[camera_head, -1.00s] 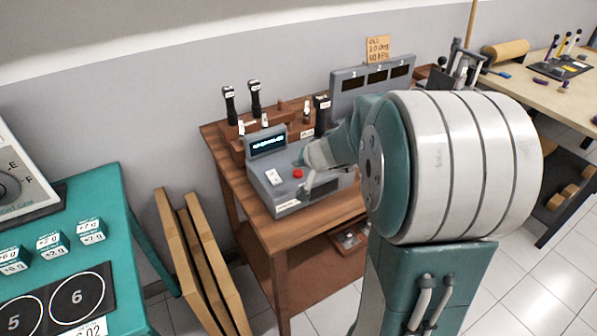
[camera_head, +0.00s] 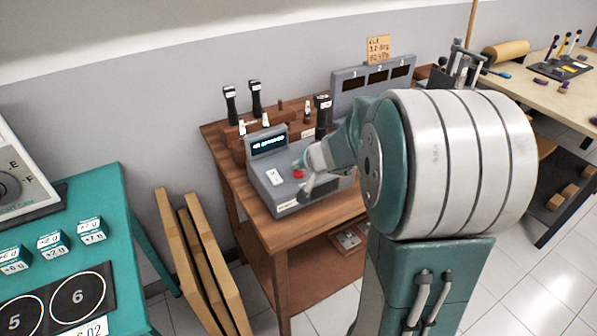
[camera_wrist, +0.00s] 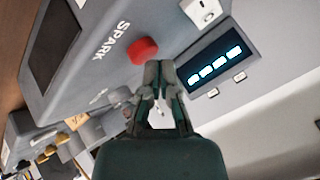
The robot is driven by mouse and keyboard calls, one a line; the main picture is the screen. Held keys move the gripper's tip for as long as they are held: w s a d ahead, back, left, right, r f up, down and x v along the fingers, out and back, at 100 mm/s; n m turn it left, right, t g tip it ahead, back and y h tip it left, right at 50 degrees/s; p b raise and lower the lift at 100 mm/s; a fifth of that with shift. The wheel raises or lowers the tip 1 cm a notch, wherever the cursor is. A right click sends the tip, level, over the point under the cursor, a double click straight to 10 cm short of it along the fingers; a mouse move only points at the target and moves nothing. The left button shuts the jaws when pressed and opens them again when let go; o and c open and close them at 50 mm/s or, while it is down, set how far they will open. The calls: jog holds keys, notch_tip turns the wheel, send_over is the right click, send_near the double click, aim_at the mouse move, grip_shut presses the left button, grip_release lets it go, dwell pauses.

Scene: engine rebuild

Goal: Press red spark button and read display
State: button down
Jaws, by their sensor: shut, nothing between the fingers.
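The red spark button (camera_head: 298,174) sits on top of the grey console (camera_head: 274,203). In the wrist view the red button (camera_wrist: 143,50) is beside the word SPARK. My gripper (camera_wrist: 159,75) is shut and empty, its fingertips close to the button's edge; I cannot tell whether they touch it. The display (camera_head: 268,145) is lit with cyan characters, too small to read surely. In the wrist view the display (camera_wrist: 213,68) shows several bright blurred blocks.
A white switch (camera_head: 273,177) is left of the button. The console stands on a wooden bench (camera_head: 285,236) with black-handled tools (camera_head: 255,98) behind it. A grey three-window panel (camera_head: 372,84) stands at the back. A teal table (camera_head: 135,260) is at left.

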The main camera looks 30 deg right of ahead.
aim_at(299, 173)
jog(key=shift+f, duration=0.5)
dwell(0.8)
jog(key=shift+r, duration=0.9)
jog(key=shift+r, duration=0.1)
jog(key=shift+r, duration=2.45)
